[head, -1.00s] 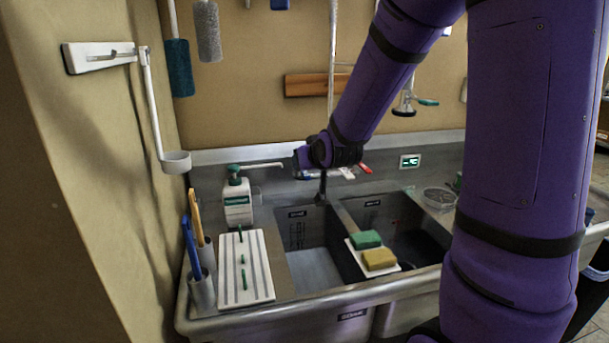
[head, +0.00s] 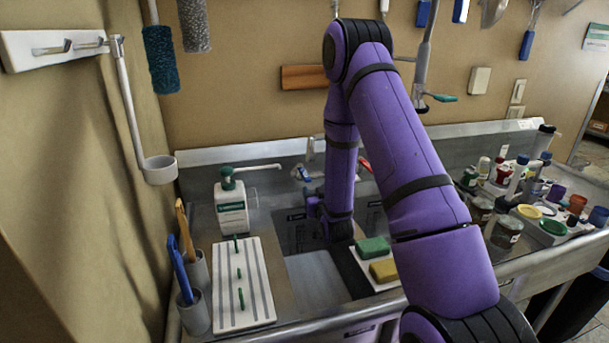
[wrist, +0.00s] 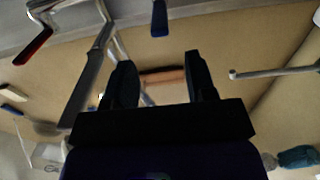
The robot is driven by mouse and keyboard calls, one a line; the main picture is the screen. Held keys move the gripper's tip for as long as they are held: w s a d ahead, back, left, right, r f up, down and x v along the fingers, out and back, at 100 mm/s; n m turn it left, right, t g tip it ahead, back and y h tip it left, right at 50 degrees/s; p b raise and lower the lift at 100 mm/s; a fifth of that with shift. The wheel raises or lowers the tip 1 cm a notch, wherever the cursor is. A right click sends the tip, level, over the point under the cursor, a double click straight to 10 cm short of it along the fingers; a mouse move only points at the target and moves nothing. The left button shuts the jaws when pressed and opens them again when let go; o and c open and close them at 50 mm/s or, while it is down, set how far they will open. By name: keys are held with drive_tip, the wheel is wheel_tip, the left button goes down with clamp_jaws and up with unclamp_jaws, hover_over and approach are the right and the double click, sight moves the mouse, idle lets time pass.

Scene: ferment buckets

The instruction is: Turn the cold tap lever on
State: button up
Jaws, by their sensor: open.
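The cold tap lever, with a blue end (head: 302,173), sits at the back of the sink, just left of my arm in the head view. In the wrist view, which looks upside down, the blue lever (wrist: 160,18) is at the top centre, beyond my fingertips and apart from them.
A soap bottle (head: 231,205) with a long spout stands left of the levers. Green and yellow sponges (head: 373,248) lie on the sink divider. Several jars and bottles (head: 507,232) crowd the right counter. A hanging sprayer (head: 422,70) is above.

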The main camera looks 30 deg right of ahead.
sight(306, 175)
drive_tip(key=x, duration=1)
drive_tip(key=shift+w+d, duration=0.1)
drive_tip(key=shift+w, duration=0.2)
clamp_jaws()
